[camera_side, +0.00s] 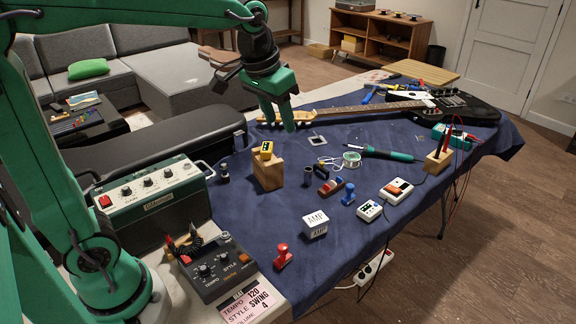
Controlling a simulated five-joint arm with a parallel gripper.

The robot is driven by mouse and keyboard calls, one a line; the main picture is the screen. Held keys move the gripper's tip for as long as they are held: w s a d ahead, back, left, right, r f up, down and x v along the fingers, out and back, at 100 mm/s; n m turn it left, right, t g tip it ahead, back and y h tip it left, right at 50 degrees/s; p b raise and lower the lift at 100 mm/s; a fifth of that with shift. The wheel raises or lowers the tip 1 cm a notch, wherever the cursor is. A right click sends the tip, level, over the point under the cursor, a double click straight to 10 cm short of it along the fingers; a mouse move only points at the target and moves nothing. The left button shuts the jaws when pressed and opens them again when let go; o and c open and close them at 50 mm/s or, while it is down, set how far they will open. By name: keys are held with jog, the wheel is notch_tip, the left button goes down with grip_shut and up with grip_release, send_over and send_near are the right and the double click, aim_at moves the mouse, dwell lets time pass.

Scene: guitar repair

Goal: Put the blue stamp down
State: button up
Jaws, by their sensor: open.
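A small blue stamp (348,195) stands on the dark blue cloth (240,240), knob upward, near the middle of the table. Its lower end rests on the cloth, as far as I can tell. My gripper (279,121) points down over the back left part of the table, with its two green fingers apart. No object shows between them. The gripper is well away from the blue stamp, behind it and to its left.
A red stamp (283,256) stands near the front edge. A white AMP box (315,224), a wooden block (267,170), a white pedal (396,190) and a soldering iron (390,154) surround the middle. A black guitar (455,106) lies behind. Bare cloth shows left of the AMP box.

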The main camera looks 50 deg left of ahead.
jog(key=s+a+f+t, duration=0.1)
jog(key=s+f, duration=0.1)
jog(key=s, duration=0.6)
jog(key=s+f+t, duration=0.1)
jog(key=s+f, duration=0.1)
jog(key=s, duration=0.6)
jog(key=shift+s+a+f, duration=0.15)
jog(key=shift+a+f, duration=0.05)
jog(key=shift+a, duration=0.15)
